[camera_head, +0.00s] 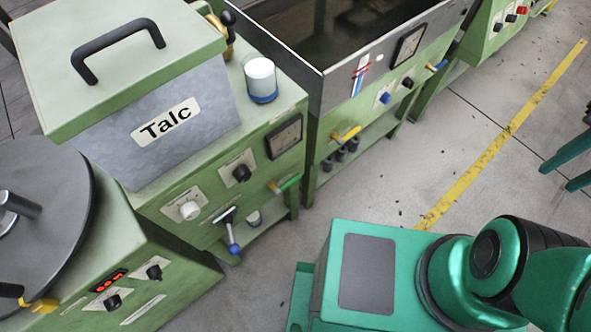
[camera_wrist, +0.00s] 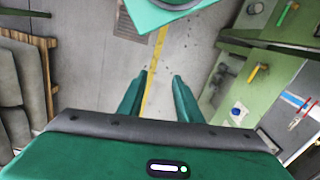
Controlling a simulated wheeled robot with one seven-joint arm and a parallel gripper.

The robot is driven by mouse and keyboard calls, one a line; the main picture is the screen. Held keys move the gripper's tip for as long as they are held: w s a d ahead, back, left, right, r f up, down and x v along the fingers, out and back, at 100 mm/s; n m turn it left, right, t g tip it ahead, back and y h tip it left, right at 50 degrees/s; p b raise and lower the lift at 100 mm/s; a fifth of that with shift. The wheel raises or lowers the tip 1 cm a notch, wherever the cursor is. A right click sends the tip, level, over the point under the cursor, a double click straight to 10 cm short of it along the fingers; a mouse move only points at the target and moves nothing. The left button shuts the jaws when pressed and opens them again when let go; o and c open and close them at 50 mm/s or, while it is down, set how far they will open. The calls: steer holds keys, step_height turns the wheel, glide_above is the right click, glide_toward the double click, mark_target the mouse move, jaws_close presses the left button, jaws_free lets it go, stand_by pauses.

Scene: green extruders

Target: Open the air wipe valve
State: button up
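No label reading "air wipe" is legible, so I cannot tell which valve it is. In the head view a green-handled valve (camera_head: 287,183) sits on the front of the talc machine, and a yellow-handled valve (camera_head: 347,134) on the trough machine behind it. A blue-and-yellow handle (camera_head: 437,67) is farther along. In the wrist view a green handle (camera_wrist: 286,13) and a yellow handle (camera_wrist: 258,73) show at the right. My gripper (camera_wrist: 159,76) is open and empty, over the floor and apart from all valves.
Open floor (camera_head: 440,150) with a yellow line lies beside the machines.

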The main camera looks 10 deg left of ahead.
steer(key=shift+w+a, duration=0.1)
steer(key=shift+a, duration=0.05)
steer(key=w+a+f+n+g+y, duration=0.1)
steer(key=w+a+f+n+g, duration=0.3)
steer(key=w+f, duration=0.45)
steer(key=n+g+y, duration=0.5)
steer(key=n+y, duration=0.5)
steer(key=y, duration=0.5)
glide_toward(292, 180)
steer(key=x, duration=0.6)
steer(key=f+x, duration=0.1)
steer(key=x, duration=0.3)
steer(key=shift+c, duration=0.4)
jaws_close()
